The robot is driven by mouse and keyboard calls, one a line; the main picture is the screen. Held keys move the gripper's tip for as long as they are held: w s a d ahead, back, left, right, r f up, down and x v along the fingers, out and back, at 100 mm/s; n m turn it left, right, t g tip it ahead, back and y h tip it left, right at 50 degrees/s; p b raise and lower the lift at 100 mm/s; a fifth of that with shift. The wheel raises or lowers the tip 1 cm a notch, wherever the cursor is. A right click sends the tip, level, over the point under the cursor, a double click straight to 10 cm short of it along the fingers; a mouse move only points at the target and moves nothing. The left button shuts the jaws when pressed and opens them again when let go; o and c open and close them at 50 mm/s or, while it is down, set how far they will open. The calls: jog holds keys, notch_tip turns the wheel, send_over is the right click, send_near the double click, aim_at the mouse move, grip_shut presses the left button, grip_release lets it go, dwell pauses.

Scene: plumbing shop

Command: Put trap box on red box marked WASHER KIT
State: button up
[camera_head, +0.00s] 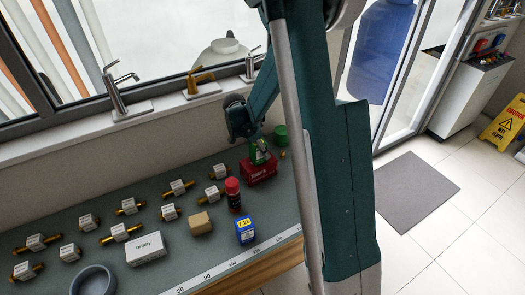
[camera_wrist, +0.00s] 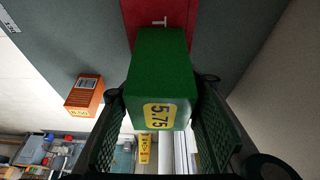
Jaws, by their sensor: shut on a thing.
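A green box (camera_wrist: 160,72) with a yellow 5.75 price label, which I take for the trap box, is between the fingers of my gripper (camera_wrist: 162,88) in the wrist view. My gripper is shut on its sides. The red box (camera_head: 259,174) stands on the counter in the head view, with white lettering too small to read. The green box (camera_head: 257,155) appears right at the red box's top. I cannot tell whether they touch. In the wrist view the red box (camera_wrist: 183,12) is beyond the green box, which hides part of it.
An orange box (camera_wrist: 84,92) shows in the wrist view. Several brass fittings (camera_head: 120,233) fill the left counter.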

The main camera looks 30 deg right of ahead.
jog(key=shift+f, duration=0.2)
jog(key=o, duration=1)
jog(key=shift+r, duration=0.1)
jog(key=shift+r, duration=0.2)
jog(key=shift+v, duration=5.95)
jog(key=shift+a+r, duration=0.1)
